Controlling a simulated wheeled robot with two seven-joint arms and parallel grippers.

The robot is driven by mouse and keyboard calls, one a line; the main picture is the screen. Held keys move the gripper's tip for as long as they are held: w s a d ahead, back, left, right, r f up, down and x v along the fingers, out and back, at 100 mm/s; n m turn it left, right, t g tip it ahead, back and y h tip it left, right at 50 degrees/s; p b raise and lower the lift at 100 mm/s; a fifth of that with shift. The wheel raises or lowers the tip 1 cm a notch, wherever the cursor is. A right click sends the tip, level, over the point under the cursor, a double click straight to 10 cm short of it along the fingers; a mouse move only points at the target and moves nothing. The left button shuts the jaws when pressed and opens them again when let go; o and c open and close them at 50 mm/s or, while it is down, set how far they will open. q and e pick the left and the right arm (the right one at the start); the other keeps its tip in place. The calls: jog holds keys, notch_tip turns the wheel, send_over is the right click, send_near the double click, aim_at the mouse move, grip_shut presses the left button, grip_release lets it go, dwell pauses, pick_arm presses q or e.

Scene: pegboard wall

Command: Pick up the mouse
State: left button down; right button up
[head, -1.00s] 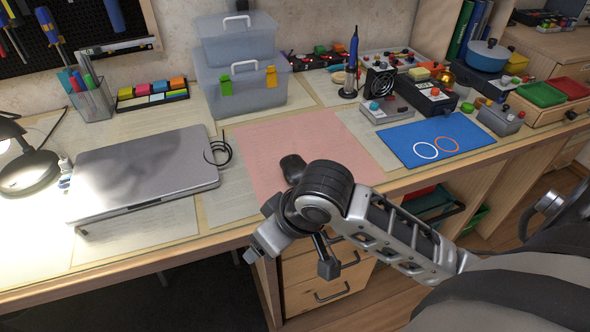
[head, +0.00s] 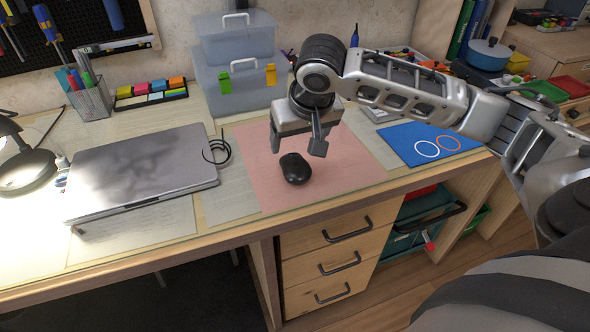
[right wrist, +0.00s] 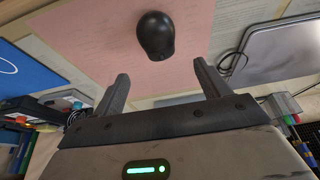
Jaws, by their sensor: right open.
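The black mouse (head: 295,169) lies on the pink mat (head: 345,170) near the desk's front edge. My right gripper (head: 296,150) is open and empty, above the mat and just behind the mouse in the head view. In the right wrist view, the mouse (right wrist: 156,36) lies beyond the two spread fingertips (right wrist: 158,80), apart from them and roughly centred between them. My left gripper is not in view.
A closed laptop (head: 145,170) with a black cable (head: 217,151) lies left of the mat. Clear storage boxes (head: 240,85) stand behind. A blue mat with rings (head: 405,145) lies to the right. A lamp (head: 25,165) stands far left.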

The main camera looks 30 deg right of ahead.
aim_at(294, 159)
jog(key=x, duration=0.3)
jog(key=shift+w+f, duration=0.1)
jog(key=shift+f, duration=0.15)
jog(key=shift+b+x, duration=0.65)
jog(key=shift+x, duration=2.05)
jog(key=c, duration=1)
